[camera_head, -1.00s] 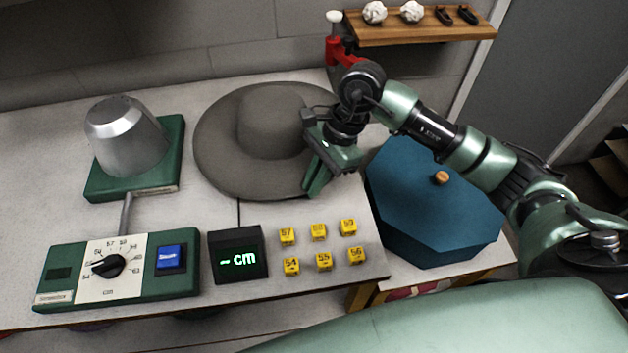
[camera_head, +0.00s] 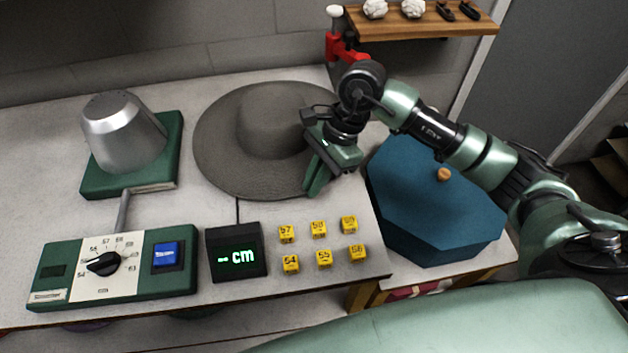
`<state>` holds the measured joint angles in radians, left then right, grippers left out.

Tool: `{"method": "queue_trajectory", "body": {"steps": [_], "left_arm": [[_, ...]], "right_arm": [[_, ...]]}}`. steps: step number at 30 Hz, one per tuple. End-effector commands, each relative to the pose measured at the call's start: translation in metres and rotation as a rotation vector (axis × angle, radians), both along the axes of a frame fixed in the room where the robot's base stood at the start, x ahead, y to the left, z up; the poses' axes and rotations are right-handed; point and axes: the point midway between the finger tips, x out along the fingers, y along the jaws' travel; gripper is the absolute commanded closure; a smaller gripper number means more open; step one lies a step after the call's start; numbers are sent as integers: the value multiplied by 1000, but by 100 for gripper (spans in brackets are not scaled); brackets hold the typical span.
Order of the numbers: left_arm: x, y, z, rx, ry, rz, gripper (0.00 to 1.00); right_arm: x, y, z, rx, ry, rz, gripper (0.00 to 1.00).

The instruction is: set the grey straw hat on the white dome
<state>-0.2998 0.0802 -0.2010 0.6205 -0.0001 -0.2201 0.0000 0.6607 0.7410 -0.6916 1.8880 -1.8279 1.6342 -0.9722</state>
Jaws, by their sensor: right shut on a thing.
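The grey straw hat (camera_head: 223,155) has a wide brim and a rounded crown. It is crown up at the back middle of the bench; I cannot tell whether it rests on the bench or is just above it. My right gripper (camera_head: 317,176) is shut on the right side of the hat's brim, and hides part of it. The dome (camera_head: 122,135) looks silvery metal rather than white. It stands bare on a green base (camera_head: 165,170) to the left of the hat. My left gripper is not in view.
A green control box (camera_head: 180,286) with a dial and blue button is at front left, beside a black display (camera_head: 235,252). Several yellow numbered cubes (camera_head: 319,228) sit in front of the hat. A blue octagonal box (camera_head: 430,205) is on the right. A wooden shelf (camera_head: 420,25) hangs behind.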

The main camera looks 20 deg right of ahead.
Motion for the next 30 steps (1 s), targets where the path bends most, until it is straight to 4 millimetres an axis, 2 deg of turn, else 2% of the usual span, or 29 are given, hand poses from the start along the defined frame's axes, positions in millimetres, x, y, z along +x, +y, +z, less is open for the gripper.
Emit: {"method": "queue_trajectory", "body": {"steps": [9,10,12,23,26,30], "left_arm": [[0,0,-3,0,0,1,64],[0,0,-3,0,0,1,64],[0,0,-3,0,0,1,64],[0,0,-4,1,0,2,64],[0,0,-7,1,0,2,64],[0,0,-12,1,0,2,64]], "right_arm": [[0,0,-2,0,-1,1,100],[0,0,-2,0,-1,1,83],[0,0,-2,0,-1,1,66],[0,-1,0,-1,0,0,66],[1,-6,9,-2,-2,-1,66],[3,-15,31,-1,-5,-1,66]]}}
